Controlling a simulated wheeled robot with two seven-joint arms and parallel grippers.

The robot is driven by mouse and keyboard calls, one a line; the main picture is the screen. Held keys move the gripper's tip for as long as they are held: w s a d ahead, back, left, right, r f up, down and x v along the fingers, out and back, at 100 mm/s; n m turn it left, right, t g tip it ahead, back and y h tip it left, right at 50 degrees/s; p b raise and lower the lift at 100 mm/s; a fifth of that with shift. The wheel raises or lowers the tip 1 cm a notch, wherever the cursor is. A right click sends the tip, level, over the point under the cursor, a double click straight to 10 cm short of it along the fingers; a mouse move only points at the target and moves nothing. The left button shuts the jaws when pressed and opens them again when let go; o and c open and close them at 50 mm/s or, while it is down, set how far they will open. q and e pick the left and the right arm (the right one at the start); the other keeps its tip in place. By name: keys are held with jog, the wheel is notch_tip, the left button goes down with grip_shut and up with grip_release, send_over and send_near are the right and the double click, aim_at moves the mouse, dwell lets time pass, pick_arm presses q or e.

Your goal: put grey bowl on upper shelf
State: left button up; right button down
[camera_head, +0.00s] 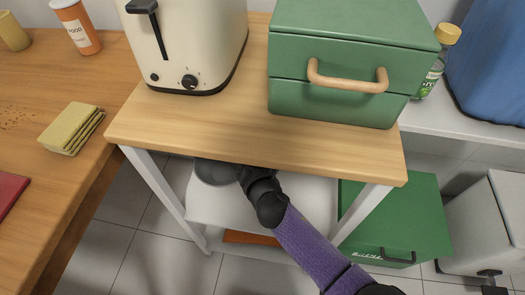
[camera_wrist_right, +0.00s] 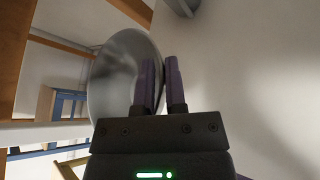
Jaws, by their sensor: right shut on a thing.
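The grey bowl (camera_head: 214,172) is partly hidden under the front edge of the wooden top (camera_head: 250,135) in the head view, above the white shelf (camera_head: 305,205) below. In the right wrist view the shiny grey bowl (camera_wrist_right: 112,75) fills the left of the gripper. My right gripper (camera_wrist_right: 161,82) is shut on the bowl's rim, with its two purple fingers close together at the wall. In the head view my right arm reaches in from the lower right, and its fingertips are hidden under the top. I cannot tell whether the bowl touches the white shelf. My left gripper is not in view.
A cream toaster (camera_head: 190,45) and a green bread box (camera_head: 345,60) stand on the wooden top. White legs (camera_head: 165,195) flank the shelf opening. A green bin (camera_head: 405,215) stands at the right. An orange item (camera_head: 250,238) lies on the lowest level.

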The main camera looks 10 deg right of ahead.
notch_tip(320, 180, down, 11)
jog(key=b, duration=0.9)
jog(key=shift+r, duration=0.15)
jog(key=shift+r+p, duration=0.35)
jog(key=shift+r, duration=0.05)
jog(key=shift+f, duration=0.2)
jog(key=c, duration=0.7)
grip_release()
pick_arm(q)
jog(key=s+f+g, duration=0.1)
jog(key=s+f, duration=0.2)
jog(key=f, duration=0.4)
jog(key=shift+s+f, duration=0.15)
pick_arm(e)
jog(key=shift+r, duration=0.1)
